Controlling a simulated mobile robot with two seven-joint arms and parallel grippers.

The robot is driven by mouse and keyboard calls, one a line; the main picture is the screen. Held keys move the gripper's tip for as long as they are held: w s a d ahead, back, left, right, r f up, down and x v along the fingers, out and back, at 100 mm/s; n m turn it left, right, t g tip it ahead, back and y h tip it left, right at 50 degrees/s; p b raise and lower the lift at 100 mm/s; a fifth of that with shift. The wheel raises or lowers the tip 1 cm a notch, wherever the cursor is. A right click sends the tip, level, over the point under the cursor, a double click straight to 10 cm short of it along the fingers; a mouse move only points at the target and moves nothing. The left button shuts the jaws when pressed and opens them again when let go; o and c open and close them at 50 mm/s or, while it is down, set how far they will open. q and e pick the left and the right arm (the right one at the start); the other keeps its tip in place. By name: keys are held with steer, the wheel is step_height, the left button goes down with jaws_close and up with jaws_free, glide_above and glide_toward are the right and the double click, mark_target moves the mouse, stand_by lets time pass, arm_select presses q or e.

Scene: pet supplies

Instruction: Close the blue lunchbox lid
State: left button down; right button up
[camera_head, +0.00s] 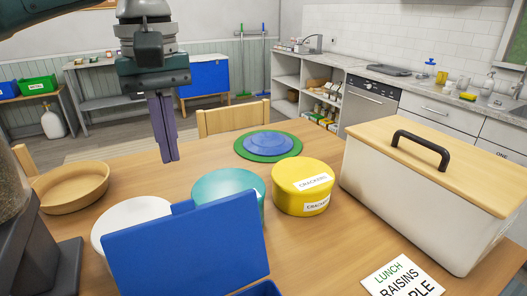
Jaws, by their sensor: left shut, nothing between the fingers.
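The blue lunchbox lid (190,245) stands raised in the front left of the table, tilted up like an open panel. Only a small part of the blue lunchbox body (258,290) shows at the bottom edge; the rest is out of frame or hidden behind the lid. My left gripper (168,158) points down above the far left of the table, beyond the lid and apart from it. Its fingers are together and empty. My right gripper is not in view.
A white round container (118,219), a teal one (230,184) and a yellow crackers tin (302,188) stand close behind the lid. A wooden bowl (70,187) is at left. A large wood-lidded bin (410,200) and a lunch card (400,278) are at right.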

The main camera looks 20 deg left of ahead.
arm_select(q)
step_height(320, 180, down, 5)
steer(key=s+d+p, duration=0.2)
steer(key=d+p, duration=0.1)
steer(key=shift+s, duration=0.2)
steer(key=shift+r, duration=0.1)
